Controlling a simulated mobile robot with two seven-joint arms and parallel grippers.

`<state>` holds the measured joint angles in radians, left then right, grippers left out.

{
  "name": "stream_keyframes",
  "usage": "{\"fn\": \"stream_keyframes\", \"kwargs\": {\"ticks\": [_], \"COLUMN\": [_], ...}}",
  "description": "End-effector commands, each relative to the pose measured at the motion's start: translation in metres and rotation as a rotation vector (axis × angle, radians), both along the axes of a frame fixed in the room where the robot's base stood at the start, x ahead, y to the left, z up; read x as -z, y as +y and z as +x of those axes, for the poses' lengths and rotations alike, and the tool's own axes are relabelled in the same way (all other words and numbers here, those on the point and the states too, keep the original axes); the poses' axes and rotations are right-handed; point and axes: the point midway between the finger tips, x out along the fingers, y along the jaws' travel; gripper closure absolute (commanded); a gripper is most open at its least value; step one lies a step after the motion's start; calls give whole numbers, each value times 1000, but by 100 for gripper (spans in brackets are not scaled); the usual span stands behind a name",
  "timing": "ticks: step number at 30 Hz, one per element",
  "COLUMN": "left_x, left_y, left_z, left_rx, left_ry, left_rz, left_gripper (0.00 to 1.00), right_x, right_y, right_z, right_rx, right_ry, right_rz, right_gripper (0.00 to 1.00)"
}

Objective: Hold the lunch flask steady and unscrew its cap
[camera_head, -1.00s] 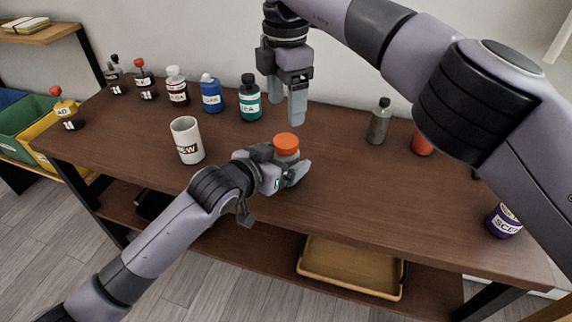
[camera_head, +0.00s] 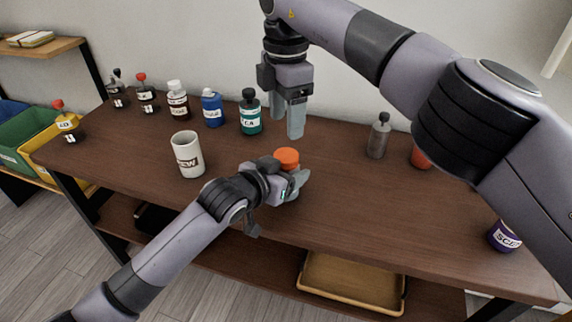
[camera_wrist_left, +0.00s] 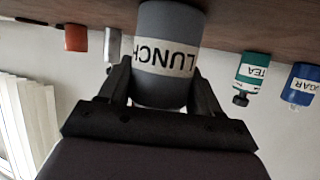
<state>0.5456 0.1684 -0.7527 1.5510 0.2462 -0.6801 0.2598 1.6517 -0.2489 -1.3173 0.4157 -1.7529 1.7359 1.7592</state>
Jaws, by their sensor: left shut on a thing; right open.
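The lunch flask (camera_wrist_left: 168,50) is a grey cylinder with a white "LUNCH" label, seen upside down in the left wrist view. In the head view its orange cap (camera_head: 287,157) sits on top, and the flask stands about upright at the front middle of the table. My left gripper (camera_head: 291,187) is shut on the flask body below the cap; its dark fingers (camera_wrist_left: 160,93) clasp both sides in the wrist view. There the cap is hidden. My right gripper (camera_head: 290,122) is open and empty, pointing down just above the cap, apart from it.
A white "NEW" mug (camera_head: 188,155) stands left of the flask. A teal tea bottle (camera_head: 250,114), a blue bottle (camera_head: 212,109) and several others line the back left. A grey bottle (camera_head: 378,138) and a purple jar (camera_head: 503,236) stand right. Bare table (camera_head: 340,205) lies right of the flask.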

Motion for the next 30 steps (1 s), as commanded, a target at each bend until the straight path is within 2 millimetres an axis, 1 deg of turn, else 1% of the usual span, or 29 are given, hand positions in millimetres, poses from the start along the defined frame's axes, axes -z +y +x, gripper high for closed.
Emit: {"fn": "stream_keyframes", "kwargs": {"ticks": [8,11,18,21,25,30], "left_x": [0,0,0,0,0,0], "left_y": [0,0,0,0,0,0], "left_z": [0,0,0,0,0,0], "left_rx": [0,0,0,0,0,0], "left_ry": [1,1,1,1,1,1], "left_rz": [1,1,1,1,1,1], "left_gripper": [100,100,100,100,100,100], "right_x": [4,13,51,64,76,81], "right_y": [0,0,0,0,0,0], "right_z": [0,0,-1,0,0,0], "right_rx": [-1,0,0,1,0,0], "right_ry": [1,1,3,1,0,-1], "right_rz": [2,0,0,0,1,0], "right_gripper": [37,37,37,37,37,37]}}
